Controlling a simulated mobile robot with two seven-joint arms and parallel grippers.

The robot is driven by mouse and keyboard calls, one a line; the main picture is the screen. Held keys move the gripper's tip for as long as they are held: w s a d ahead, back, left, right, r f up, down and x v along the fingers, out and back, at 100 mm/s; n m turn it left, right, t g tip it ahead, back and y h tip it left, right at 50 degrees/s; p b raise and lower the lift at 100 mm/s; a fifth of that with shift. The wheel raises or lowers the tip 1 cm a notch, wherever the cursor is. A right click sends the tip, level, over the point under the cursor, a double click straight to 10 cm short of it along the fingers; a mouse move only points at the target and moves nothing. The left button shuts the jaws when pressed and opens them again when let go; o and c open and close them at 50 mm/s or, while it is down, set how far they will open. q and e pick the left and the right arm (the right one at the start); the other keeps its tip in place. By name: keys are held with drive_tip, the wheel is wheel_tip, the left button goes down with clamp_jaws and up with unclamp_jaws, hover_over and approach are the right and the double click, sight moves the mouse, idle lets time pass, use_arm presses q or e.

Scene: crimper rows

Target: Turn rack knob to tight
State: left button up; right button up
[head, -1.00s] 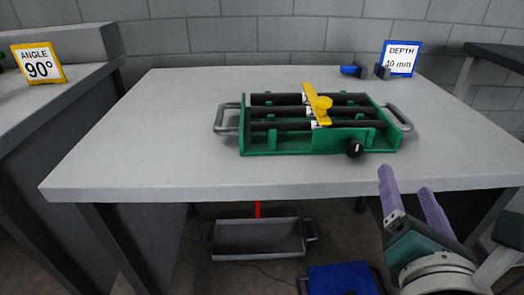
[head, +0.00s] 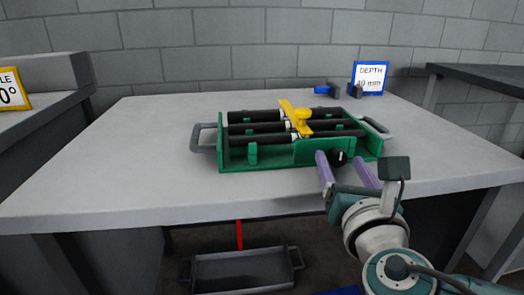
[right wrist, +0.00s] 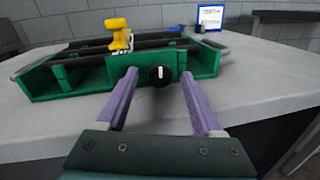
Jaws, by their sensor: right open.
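The green rack (head: 285,155) sits on the grey table and holds several black rods. A yellow clamp piece (head: 298,117) lies across the rods. The black rack knob (head: 339,158) is on the rack's front face; in the right wrist view the knob (right wrist: 160,76) shows a white mark pointing about straight up. My right gripper (head: 343,160) is open, with purple fingers. In the right wrist view the open gripper (right wrist: 157,85) has the knob between its fingertips in the picture, with a gap on each side; the fingers do not touch it. My left gripper is not in view.
A blue-framed DEPTH 40 mm sign (head: 370,77) stands at the table's back right near a small blue and dark object (head: 333,91). A yellow-framed sign (head: 11,91) is at far left. A grey tray (head: 243,271) is below the table. The table left of the rack is clear.

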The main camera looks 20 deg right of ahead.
clamp_jaws()
idle(0.6)
